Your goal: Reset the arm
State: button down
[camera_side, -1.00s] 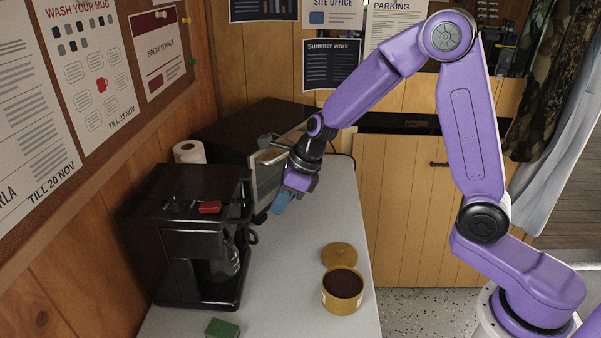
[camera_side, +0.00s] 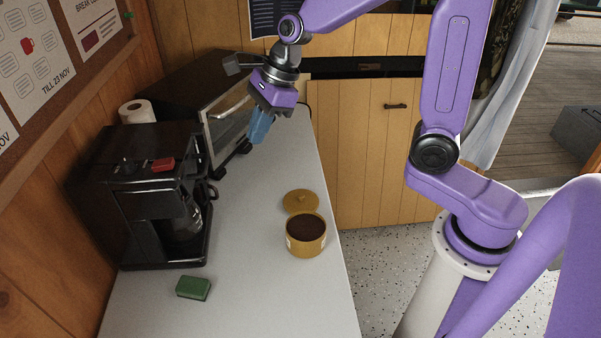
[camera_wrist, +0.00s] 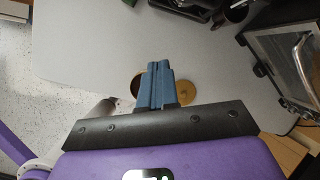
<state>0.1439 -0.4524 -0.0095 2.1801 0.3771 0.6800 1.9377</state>
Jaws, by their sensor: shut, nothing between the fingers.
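My purple arm reaches in from the right in the side view. My gripper (camera_side: 261,127), with blue fingers, hangs above the far part of the white counter (camera_side: 250,290), beside the oven's glass door. In the wrist view the fingers of my gripper (camera_wrist: 157,70) lie side by side, closed, with nothing between them. They point toward the counter and partly hide the open tin and its lid.
A black coffee machine (camera_side: 140,200) stands at the left. An oven (camera_side: 185,80) with a handled glass door (camera_side: 228,125) is behind it. An open tin of dark grounds (camera_side: 306,236), its lid (camera_side: 300,202) and a green sponge (camera_side: 193,288) lie on the counter. The front middle is clear.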

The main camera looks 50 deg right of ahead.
jog(key=s+d+f+n+g+h, duration=0.1)
jog(key=s+d+n, duration=0.2)
jog(key=s+n, duration=1)
jog(key=s+d+f+n+g+h, duration=0.1)
jog(key=s+d+n, duration=0.3)
jog(key=s+n, duration=0.9)
jog(key=n+h, duration=0.1)
jog(key=n, duration=0.7)
jog(key=shift+s+f+g, duration=0.15)
jog(key=shift+f+g, duration=0.15)
jog(key=shift+f, duration=0.05)
